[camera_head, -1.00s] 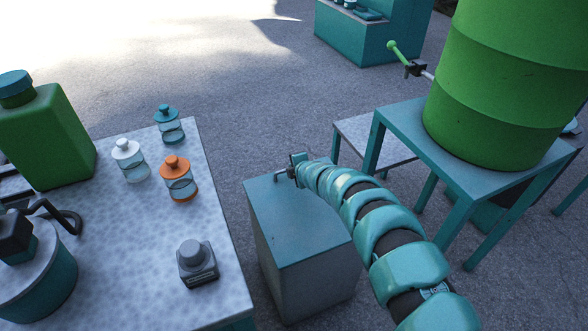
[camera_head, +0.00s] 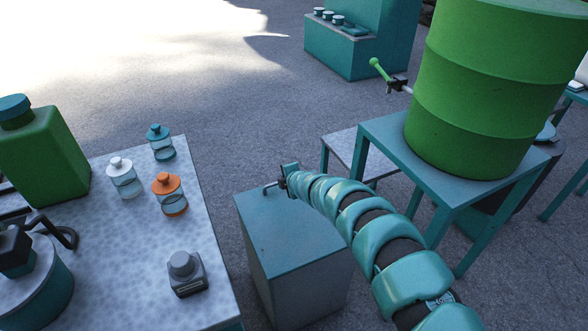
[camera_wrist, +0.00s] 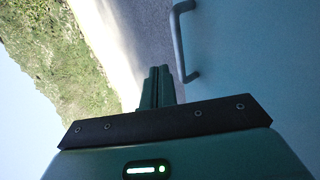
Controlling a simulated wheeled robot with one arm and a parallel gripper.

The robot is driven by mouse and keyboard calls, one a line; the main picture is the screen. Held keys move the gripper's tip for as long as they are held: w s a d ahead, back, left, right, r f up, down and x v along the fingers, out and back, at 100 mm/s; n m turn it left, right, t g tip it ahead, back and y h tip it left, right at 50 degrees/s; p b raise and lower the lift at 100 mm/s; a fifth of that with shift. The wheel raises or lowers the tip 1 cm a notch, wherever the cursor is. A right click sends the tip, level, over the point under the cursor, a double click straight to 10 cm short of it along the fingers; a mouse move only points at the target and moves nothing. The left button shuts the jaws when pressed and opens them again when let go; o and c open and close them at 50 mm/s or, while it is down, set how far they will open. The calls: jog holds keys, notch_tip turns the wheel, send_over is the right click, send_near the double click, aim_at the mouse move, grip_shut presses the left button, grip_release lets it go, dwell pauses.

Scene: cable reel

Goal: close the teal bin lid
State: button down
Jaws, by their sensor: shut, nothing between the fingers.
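The bin (camera_head: 303,290) is a grey box on the floor with a flat teal lid (camera_head: 290,236). In the head view the lid lies level across the top of the box, with no gap that I can see. A thin bar handle (camera_head: 270,187) stands at its far edge. In the wrist view the lid (camera_wrist: 250,60) fills the right side, with the handle (camera_wrist: 180,45) near its edge. My gripper (camera_head: 285,179) is at the far edge, beside the handle. Its fingers (camera_wrist: 157,72) are together and empty, apart from the handle in the wrist view.
A speckled table (camera_head: 135,255) on the left carries jars, a green jug (camera_head: 42,160) and a grey knob unit (camera_head: 187,274). A green drum (camera_head: 470,100) stands on a teal stand (camera_head: 385,140) at right. Open floor lies beyond the bin.

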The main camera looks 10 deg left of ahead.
jog(key=s+d+r+p, duration=0.2)
jog(key=s+r+p, duration=0.2)
jog(key=r+p, duration=0.2)
jog(key=shift+d+r, duration=0.35)
jog(key=shift+r, duration=0.4)
dwell(0.3)
